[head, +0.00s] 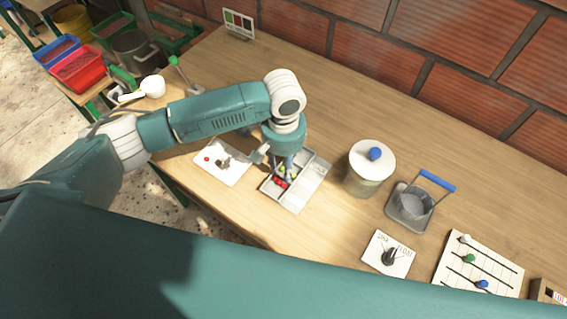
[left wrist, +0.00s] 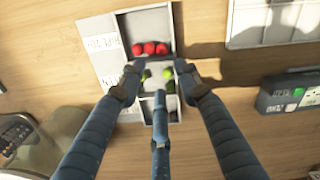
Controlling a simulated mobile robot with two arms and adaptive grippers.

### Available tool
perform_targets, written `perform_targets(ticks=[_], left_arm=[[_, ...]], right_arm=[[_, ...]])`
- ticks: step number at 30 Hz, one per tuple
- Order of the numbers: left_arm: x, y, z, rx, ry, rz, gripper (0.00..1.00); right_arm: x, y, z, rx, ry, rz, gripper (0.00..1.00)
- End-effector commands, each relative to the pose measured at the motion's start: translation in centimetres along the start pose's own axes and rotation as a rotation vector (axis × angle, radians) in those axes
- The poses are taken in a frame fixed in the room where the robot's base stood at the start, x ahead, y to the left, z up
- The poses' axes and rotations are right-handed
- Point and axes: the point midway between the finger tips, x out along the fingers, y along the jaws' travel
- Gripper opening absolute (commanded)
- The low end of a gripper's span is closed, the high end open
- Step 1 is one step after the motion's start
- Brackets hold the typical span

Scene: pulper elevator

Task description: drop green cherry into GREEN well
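A grey sorting box (head: 296,205) with labelled wells stands on the wooden bench. My left gripper (head: 284,168) is over it, pointing down. In the left wrist view its fingers (left wrist: 158,80) are spread apart, with nothing seen held between them. Two green cherries (left wrist: 167,73) show in the middle well, between the fingertips. Several red cherries (left wrist: 150,49) lie in the well at the top of that view. The lowest well (left wrist: 150,108) is partly hidden by the fingers; dark items show there. The labels are too blurred to read surely. My right gripper is not in view.
A lidded jar (head: 371,163), a blue-handled container (head: 408,207), a dial plate (head: 378,258) and a slider board (head: 478,262) stand to the right. A brick wall backs the bench.

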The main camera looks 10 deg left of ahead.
Motion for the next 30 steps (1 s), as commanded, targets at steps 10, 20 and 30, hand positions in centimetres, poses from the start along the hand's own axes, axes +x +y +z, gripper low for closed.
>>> perform_targets(ticks=[10,20,30], left_arm=[[-1.8,0.0,-0.1,0.0,0.003,0.002,0.34],[-8.7,0.0,-0.1,0.001,0.003,0.002,0.34],[-11.9,0.0,0.0,0.0,-0.001,0.0,0.34]], right_arm=[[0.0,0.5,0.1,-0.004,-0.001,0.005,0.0],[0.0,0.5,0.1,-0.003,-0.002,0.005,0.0],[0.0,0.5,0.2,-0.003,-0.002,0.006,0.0]])
